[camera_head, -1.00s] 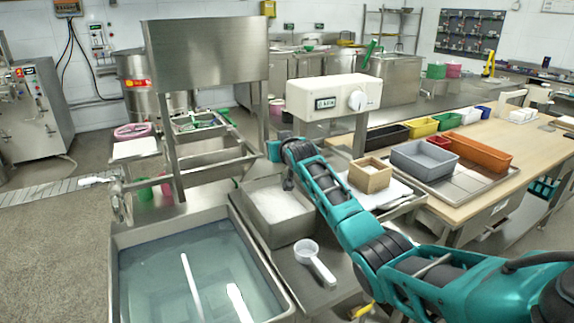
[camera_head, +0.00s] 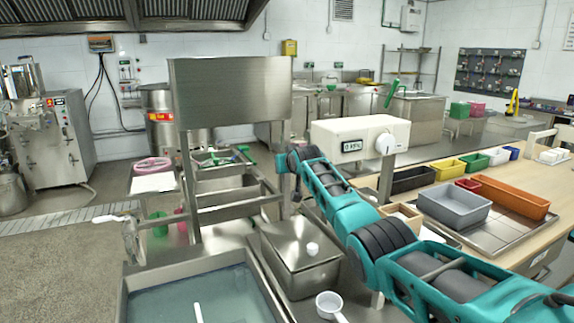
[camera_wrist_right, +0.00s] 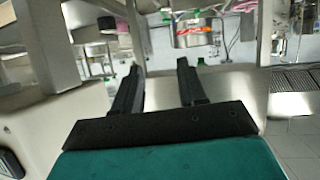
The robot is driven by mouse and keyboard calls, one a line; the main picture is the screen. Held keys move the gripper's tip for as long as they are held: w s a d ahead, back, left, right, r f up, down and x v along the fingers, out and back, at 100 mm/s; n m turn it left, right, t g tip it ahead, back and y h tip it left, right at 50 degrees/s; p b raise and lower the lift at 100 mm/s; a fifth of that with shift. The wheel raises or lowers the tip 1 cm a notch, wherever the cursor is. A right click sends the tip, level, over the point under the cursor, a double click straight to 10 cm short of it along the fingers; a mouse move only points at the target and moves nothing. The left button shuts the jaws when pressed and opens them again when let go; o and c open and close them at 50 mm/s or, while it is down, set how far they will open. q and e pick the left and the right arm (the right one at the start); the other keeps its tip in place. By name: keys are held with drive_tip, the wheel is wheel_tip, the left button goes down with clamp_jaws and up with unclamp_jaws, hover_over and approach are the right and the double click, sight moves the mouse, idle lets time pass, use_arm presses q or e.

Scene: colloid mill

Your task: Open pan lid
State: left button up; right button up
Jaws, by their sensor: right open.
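A rectangular metal pan (camera_head: 296,278) stands on the bench in the head view, right of the water-filled sink. A flat metal lid (camera_head: 285,245) with a small white knob (camera_head: 312,248) covers its top. My right arm reaches in from the right, passing above and to the right of the pan. Its wrist end is beyond the pan, near the sheet-metal panel's post, and its fingers cannot be made out there. In the right wrist view my right gripper (camera_wrist_right: 158,64) has its two black fingers apart, with nothing between them. My left gripper is not in view.
A white scoop (camera_head: 330,305) lies in front of the pan. A sheet-metal panel (camera_head: 232,100) and a white display box (camera_head: 358,139) rise beyond the bench. A grey bin (camera_head: 453,206) and several coloured bins stand on the right table.

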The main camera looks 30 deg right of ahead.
drive_tip(key=o, duration=0.3)
drive_tip(key=shift+s+r, duration=0.1)
drive_tip(key=p+v, duration=0.1)
drive_tip(key=v, duration=1.1)
drive_tip(key=shift+s, duration=0.35)
drive_tip(key=shift+a, duration=0.1)
idle(0.4)
